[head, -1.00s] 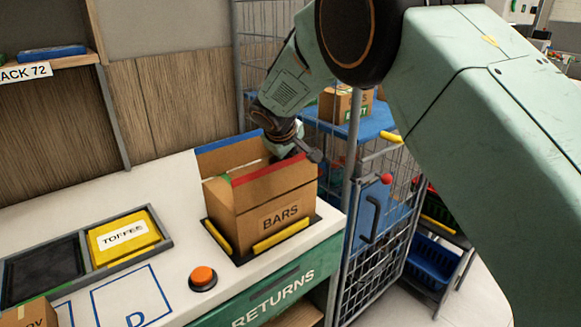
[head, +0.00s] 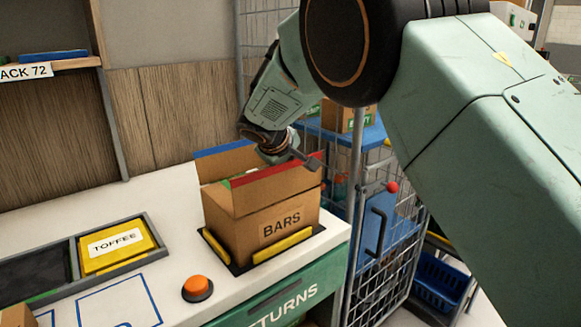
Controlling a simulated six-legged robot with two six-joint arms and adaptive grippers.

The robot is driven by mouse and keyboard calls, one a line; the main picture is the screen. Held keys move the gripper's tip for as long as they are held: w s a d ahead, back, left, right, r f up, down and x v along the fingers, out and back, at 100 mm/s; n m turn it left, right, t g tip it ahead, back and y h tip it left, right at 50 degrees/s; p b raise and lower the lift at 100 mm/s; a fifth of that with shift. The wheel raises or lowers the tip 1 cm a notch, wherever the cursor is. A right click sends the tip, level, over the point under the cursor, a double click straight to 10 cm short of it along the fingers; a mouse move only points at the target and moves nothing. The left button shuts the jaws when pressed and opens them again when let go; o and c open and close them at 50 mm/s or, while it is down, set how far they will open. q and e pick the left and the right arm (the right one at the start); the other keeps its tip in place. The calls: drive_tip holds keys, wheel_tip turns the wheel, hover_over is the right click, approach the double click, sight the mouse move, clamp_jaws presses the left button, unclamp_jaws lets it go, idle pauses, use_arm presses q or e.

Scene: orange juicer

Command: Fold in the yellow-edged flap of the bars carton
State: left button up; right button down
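The bars carton (head: 236,232) stands open on the white counter, its BARS label facing front. A blue-edged flap (head: 222,160) stands up at its back. A red-edged flap (head: 272,186) stands up at the front, and a little green edge shows inside at the left. I cannot make out a yellow edge on the carton; its right end is partly covered by my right gripper. My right gripper (head: 301,163) reaches down from above to the carton's right rear, beside the red edge. Its fingers are too small and overlapped to tell open from shut. My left gripper is out of view.
Yellow guide strips (head: 282,246) on a dark base border the carton. An orange button (head: 197,287) and a yellow TOFFEE bin (head: 117,246) are to the left. A wire cage (head: 378,245) with a red knob stands close on the right. Free counter lies left of the carton.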

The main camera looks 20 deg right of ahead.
drive_tip(key=c, duration=1.6)
unclamp_jaws()
wheel_tip(320, 180, up, 10)
drive_tip(key=shift+r, duration=0.1)
